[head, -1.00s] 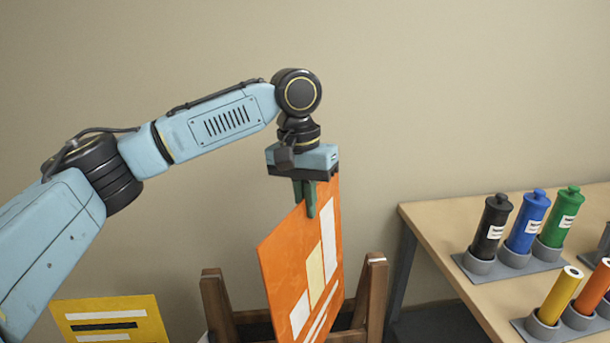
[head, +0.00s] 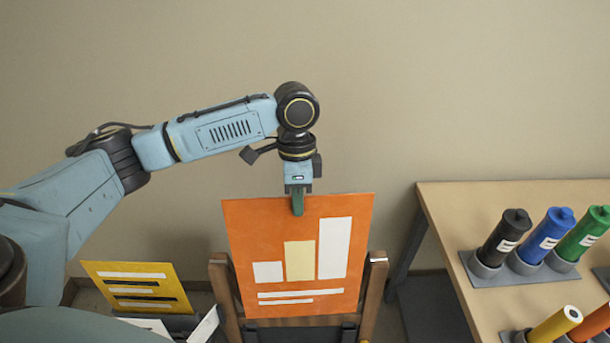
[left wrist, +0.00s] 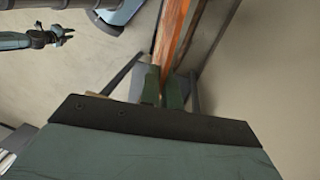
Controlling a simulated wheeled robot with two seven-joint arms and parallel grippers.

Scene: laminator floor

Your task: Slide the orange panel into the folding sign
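The orange panel (head: 265,235), printed with white and cream blocks, hangs upright and faces me in the head view. My left gripper (head: 297,208) is shut on its top edge near the middle. In the left wrist view the panel (left wrist: 174,40) shows nearly edge-on beyond the gripper's green fingers (left wrist: 163,92). The folding sign's wooden frame (head: 373,295) stands behind or around the panel's lower part, with a post showing at each side. The panel hides the middle of the frame, so I cannot tell whether it sits in a slot. My right gripper (left wrist: 66,36) appears open and empty in the left wrist view.
A yellow panel (head: 135,285) with striped print stands at the lower left, near white sheets. A wooden table (head: 450,225) at the right holds black, blue and green bottles in grey holders, with coloured rolls in front. The wall behind is bare.

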